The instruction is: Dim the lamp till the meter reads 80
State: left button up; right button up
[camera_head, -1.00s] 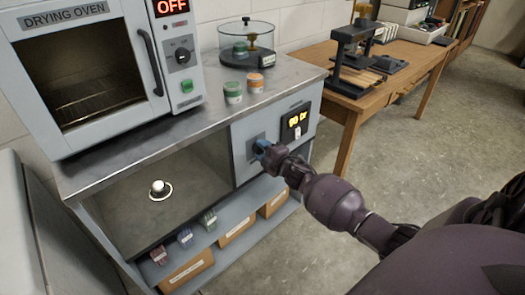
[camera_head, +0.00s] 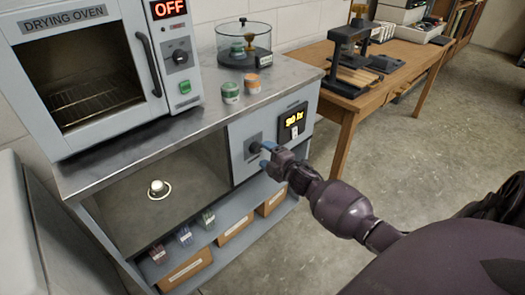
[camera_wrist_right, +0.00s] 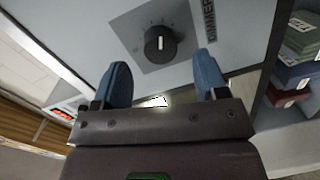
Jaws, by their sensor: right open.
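The dimmer knob (camera_head: 255,148) is black, on a grey panel at the front of the bench. In the right wrist view the knob (camera_wrist_right: 160,43) shows a white pointer line, beside lettering that reads DIMMER. The meter (camera_head: 294,120) is a dark display with yellow figures that appear to read 90. A small white dome in a pale ring (camera_head: 158,188), perhaps the lamp, sits in the open bay. My right gripper (camera_head: 266,153) has blue fingertips and is open just in front of the knob. In the wrist view its fingertips (camera_wrist_right: 162,80) stand apart with the knob beyond them, clear of both.
A drying oven (camera_head: 85,85) reading OFF stands on the bench top (camera_head: 200,118). Two small jars (camera_head: 231,92) and a glass-walled device (camera_head: 244,45) are behind.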

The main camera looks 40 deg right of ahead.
pick_arm(q)
jog(key=shift+r+p, duration=0.55)
jog(key=shift+r, duration=0.05)
pick_arm(e)
jog(key=s, duration=0.7)
jog(key=shift+r, duration=0.25)
pick_arm(q)
jog(key=shift+s, duration=0.15)
pick_arm(e)
jog(key=shift+d, duration=0.1)
pick_arm(q)
jog(key=shift+t, duration=0.4)
jog(key=r+p, duration=0.4)
jog(key=p, duration=0.1)
jog(key=shift+s+a+r+p, duration=0.1)
jog(key=shift+a+r+p, duration=0.1)
jog(key=shift+p, duration=0.1)
pick_arm(e)
jog(key=s+a+m+g, duration=0.2)
jog(key=s+a+m, duration=0.3)
jog(key=s, duration=0.4)
jog(key=s+a+f+m+g, duration=0.1)
jog(key=s+a+m, duration=0.4)
jog(key=s, duration=0.5)
jog(key=s+a+m+g, duration=0.3)
jog(key=s+a, duration=0.4)
jog(key=s, duration=0.3)
jog(key=shift+f+m+h, duration=0.3)
jog(key=shift+f+m, duration=0.1)
jog(key=shift+m, duration=0.5)
